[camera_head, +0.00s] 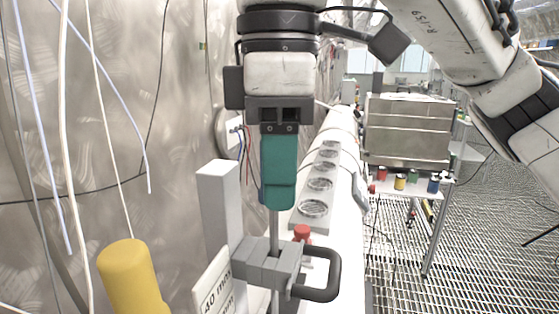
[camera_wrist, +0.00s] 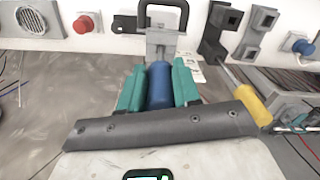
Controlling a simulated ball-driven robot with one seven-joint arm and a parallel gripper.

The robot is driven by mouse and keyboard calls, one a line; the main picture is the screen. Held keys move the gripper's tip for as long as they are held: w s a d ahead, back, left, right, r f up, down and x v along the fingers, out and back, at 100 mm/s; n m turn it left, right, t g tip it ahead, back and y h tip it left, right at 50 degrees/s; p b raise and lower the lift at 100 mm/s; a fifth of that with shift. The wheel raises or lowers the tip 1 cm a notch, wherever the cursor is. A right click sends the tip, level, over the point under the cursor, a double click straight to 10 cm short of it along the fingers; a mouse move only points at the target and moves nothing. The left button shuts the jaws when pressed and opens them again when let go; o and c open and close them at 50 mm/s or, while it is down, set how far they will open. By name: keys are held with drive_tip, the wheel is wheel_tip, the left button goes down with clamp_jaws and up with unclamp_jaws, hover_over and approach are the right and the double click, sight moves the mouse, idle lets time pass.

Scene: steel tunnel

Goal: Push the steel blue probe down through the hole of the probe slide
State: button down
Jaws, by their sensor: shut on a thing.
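My gripper (camera_head: 278,190) points down with teal fingers shut on the blue handle of the probe; its fingers also show in the wrist view (camera_wrist: 160,90). In the head view the fingers hide most of the handle, and the thin steel shaft of the probe (camera_head: 274,232) hangs below them, upright. The blue handle of the probe (camera_wrist: 159,88) shows between the fingers in the wrist view. The shaft meets the top of the grey probe slide (camera_head: 262,262), which has a black loop handle (camera_head: 325,280). How deep the tip sits in the hole is hidden.
A grey post (camera_head: 216,205) and a white millimetre label (camera_head: 216,290) stand beside the slide. A yellow handle (camera_head: 128,275) is at the lower left. A red knob (camera_head: 302,233) and a row of round grilles (camera_head: 320,184) lie behind. Cables hang along the left wall.

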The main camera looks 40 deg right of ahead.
wheel_tip(320, 180, down, 6)
drive_tip(key=b, duration=0.3)
idle(0.7)
drive_tip(key=shift+f, duration=0.15)
drive_tip(key=c, duration=0.7)
unclamp_jaws()
wheel_tip(320, 180, up, 11)
drive_tip(key=shift+f+p, duration=0.1)
drive_tip(key=shift+p, duration=0.45)
